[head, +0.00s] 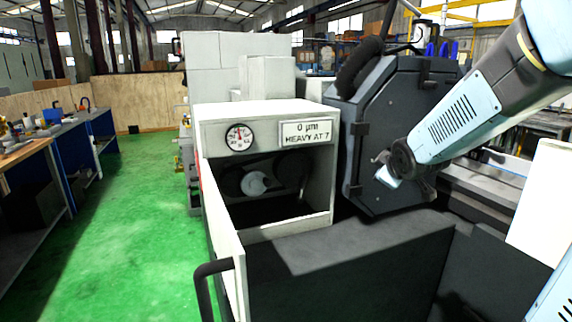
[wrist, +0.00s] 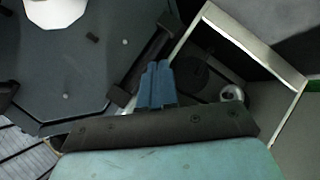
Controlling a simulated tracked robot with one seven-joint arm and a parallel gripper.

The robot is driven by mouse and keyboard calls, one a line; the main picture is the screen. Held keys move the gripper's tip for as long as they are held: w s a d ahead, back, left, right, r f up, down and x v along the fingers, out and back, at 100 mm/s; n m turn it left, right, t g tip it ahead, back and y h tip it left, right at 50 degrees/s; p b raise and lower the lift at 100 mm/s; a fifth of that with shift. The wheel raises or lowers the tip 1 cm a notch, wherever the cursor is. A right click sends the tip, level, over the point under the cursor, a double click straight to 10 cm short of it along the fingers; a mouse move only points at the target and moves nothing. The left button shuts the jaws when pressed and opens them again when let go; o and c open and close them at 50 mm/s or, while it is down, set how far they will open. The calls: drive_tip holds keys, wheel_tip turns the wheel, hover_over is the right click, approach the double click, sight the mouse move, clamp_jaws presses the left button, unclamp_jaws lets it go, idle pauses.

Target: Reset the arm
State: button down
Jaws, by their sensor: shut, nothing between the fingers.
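My arm (head: 480,110) comes in from the upper right of the head view. My gripper (head: 388,172) hangs in front of the grinder's dark angular guard (head: 395,125) and appears apart from it. In the wrist view my gripper (wrist: 157,68) shows two blue fingers pressed together with nothing between them.
A low dark machine wall (head: 340,255) runs along the front, with a black handle (head: 210,275) at its left. A workbench (head: 50,140) stands at the left. The green floor (head: 125,220) between bench and machine is clear. A white panel (head: 542,200) stands at the right.

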drive_tip(key=s+a+r+m+g, duration=0.1)
drive_tip(key=s+m+g, duration=0.2)
drive_tip(key=s, duration=1)
drive_tip(key=s+a+r+m+g, duration=0.1)
drive_tip(key=s+m+g, duration=0.1)
drive_tip(key=s+m, duration=0.5)
drive_tip(key=s, duration=0.6)
drive_tip(key=shift+s+r+g, duration=0.15)
drive_tip(key=shift+r+g, duration=0.15)
drive_tip(key=shift+g, duration=0.1)
drive_tip(key=shift+a, duration=0.2)
